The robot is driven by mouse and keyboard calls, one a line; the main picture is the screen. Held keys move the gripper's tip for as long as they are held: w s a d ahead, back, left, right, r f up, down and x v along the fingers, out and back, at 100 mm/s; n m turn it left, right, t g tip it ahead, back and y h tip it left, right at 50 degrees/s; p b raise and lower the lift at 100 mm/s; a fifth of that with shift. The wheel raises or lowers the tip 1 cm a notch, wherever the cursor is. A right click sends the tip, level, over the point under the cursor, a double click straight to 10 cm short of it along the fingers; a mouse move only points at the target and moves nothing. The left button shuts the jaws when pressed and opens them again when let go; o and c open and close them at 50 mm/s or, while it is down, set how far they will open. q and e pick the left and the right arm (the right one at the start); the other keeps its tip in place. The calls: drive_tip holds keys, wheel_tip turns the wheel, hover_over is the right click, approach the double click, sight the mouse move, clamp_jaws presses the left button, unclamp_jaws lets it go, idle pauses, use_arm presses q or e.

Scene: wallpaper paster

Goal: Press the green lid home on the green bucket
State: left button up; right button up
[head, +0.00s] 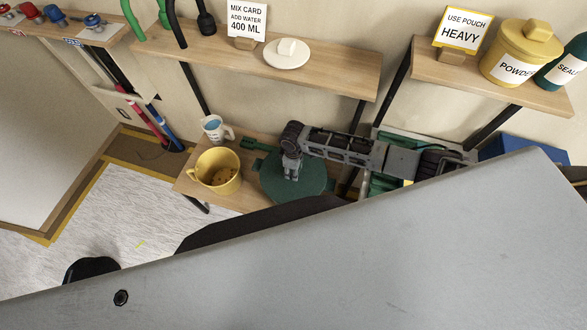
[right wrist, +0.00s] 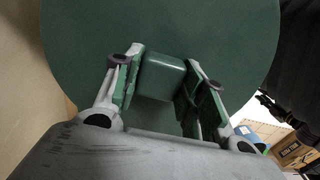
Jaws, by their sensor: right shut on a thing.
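The round dark green lid (head: 272,186) lies over the wooden lower shelf in the head view, at my right gripper (head: 292,174). It fills much of the right wrist view (right wrist: 90,40). There the two fingers of my right gripper (right wrist: 163,72) stand on either side of the lid's green block handle (right wrist: 162,76) and are shut on it. The green bucket cannot be made out; whatever is under the lid is hidden, so I cannot tell how the lid sits. My left gripper is not in view.
A yellow mug (head: 218,172) and a small white-and-blue cup (head: 214,128) stand left of the lid. The upper shelf (head: 330,66) holds a white dish (head: 286,54). A yellow powder tub (head: 520,52) stands on the right shelf.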

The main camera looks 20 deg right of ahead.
drive_tip(key=o, duration=1.2)
drive_tip(key=shift+c, duration=0.2)
wheel_tip(320, 180, up, 12)
drive_tip(key=shift+f, duration=0.1)
idle(1.1)
